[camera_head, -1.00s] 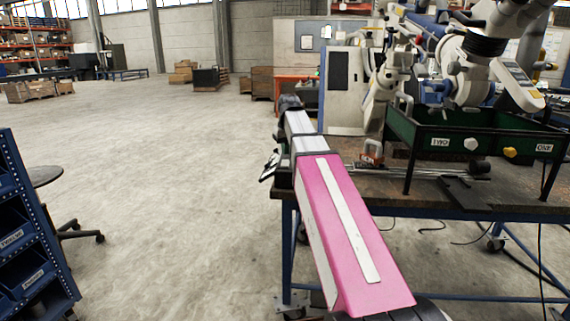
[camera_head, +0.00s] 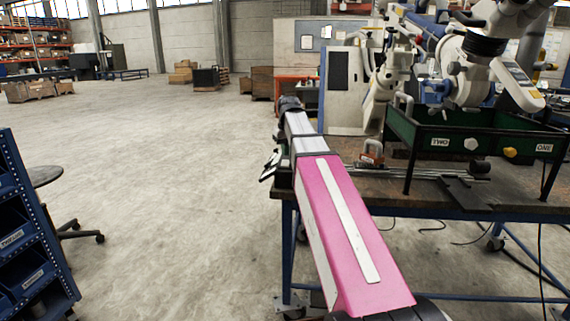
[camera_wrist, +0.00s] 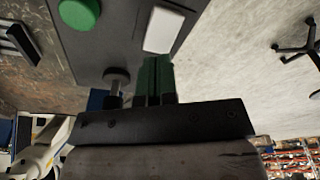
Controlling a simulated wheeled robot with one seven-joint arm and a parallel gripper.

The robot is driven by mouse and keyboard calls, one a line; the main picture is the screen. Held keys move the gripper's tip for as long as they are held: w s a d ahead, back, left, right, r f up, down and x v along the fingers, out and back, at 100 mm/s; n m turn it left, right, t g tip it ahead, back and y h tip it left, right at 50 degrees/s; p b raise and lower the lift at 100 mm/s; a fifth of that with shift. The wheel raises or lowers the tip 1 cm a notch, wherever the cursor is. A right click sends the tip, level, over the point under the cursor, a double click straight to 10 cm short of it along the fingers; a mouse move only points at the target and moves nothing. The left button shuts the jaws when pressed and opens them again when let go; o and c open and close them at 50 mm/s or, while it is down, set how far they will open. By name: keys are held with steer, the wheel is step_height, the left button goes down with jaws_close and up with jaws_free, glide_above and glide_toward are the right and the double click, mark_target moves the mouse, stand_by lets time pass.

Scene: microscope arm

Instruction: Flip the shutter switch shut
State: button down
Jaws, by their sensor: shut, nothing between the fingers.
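In the wrist view a dark grey panel (camera_wrist: 108,40) fills the upper middle. On it are a green round button (camera_wrist: 79,13), a white rectangular piece (camera_wrist: 164,30) and a dark round-capped knob on a stem (camera_wrist: 117,76). Which of these is the shutter switch I cannot tell for sure. My gripper (camera_wrist: 155,62) is shut and empty, its dark green fingers just below the white piece in the picture. Whether they touch it I cannot tell. In the head view the panel is not clearly visible.
In the head view a worktable (camera_head: 430,205) stands at right with a green-walled tray (camera_head: 480,145) and large white machinery (camera_head: 460,65) above it. A blue bin rack (camera_head: 30,230) and a stool (camera_head: 45,177) are at left. The middle floor is clear.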

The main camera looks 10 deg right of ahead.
mark_target(286, 161)
steer(key=shift+f, duration=1.3)
stand_by(0.7)
steer(key=shift+r, duration=3.5)
